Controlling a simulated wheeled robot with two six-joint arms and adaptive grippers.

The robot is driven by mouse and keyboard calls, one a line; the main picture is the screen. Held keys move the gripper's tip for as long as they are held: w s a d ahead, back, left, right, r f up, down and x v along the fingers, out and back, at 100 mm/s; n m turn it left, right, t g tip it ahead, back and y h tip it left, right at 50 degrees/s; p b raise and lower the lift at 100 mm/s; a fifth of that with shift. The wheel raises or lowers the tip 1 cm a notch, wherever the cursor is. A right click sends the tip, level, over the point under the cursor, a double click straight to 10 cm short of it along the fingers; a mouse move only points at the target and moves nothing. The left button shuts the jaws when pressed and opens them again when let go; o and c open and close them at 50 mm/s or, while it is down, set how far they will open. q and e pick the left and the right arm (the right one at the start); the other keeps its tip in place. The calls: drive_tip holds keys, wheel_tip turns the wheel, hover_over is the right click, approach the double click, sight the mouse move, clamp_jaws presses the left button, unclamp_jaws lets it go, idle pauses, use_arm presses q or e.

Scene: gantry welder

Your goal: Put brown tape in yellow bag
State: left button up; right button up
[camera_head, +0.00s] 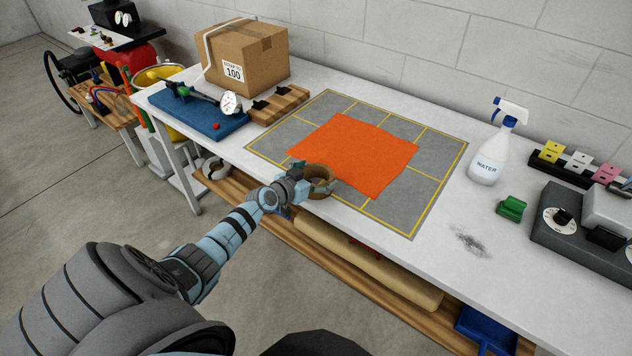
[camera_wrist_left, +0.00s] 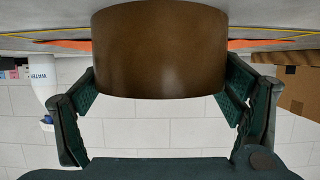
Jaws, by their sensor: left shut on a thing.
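The brown tape (camera_head: 322,186) is a roll held by my left gripper (camera_head: 304,186) at the front edge of the grey mat. In the left wrist view the brown tape (camera_wrist_left: 160,50) fills the space between the two dark green fingers of my left gripper (camera_wrist_left: 160,95). I cannot tell whether the roll touches the mat. A yellow open-topped thing (camera_head: 144,80), perhaps the yellow bag, is beyond the left end of the table, partly hidden. My right gripper is not in view.
An orange cloth (camera_head: 368,155) lies on the grey mat (camera_head: 431,200). A cardboard box (camera_head: 262,62), wooden block (camera_head: 266,112) and blue mat (camera_head: 180,112) with tools occupy the left end. A spray bottle (camera_head: 486,165) and green block (camera_head: 510,208) stand right.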

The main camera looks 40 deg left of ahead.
use_arm(q)
drive_tip(key=shift+s+d, duration=0.1)
drive_tip(key=shift+s, duration=0.2)
drive_tip(key=shift+s+r, duration=0.15)
drive_tip(key=shift+f, duration=0.25)
drive_tip(key=o, duration=1.4)
drive_tip(key=shift+w, duration=0.2)
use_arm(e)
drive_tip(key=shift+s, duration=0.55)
use_arm(q)
drive_tip(key=shift+s+r, duration=0.1)
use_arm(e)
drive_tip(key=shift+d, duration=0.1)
